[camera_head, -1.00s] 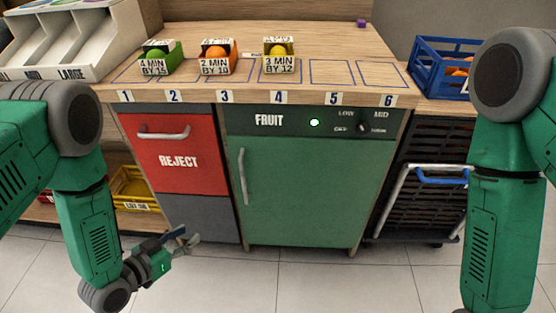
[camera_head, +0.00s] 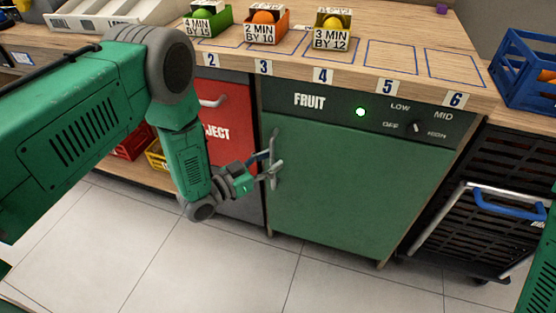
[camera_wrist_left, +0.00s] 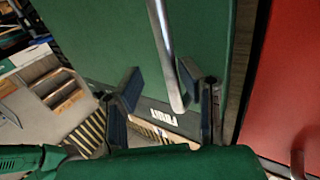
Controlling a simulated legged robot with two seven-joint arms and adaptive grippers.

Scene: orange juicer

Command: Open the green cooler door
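The green cooler door (camera_head: 345,185) is shut below a dark FRUIT panel (camera_head: 340,108). Its metal handle (camera_head: 274,148) runs upright along the door's left edge. My left gripper (camera_head: 268,167) is at the handle's lower part, its fingers spread. In the left wrist view the handle (camera_wrist_left: 165,45) reaches in between the two open fingers of my left gripper (camera_wrist_left: 163,100), closer to the right finger. A gap shows beside the left finger; I cannot tell whether the right finger touches the handle. My right gripper is not in view.
A dark crate rack (camera_head: 470,235) with a blue handle stands at the right. Fruit boxes (camera_head: 265,27) sit on the counter above. The tiled floor (camera_head: 220,265) in front is clear.

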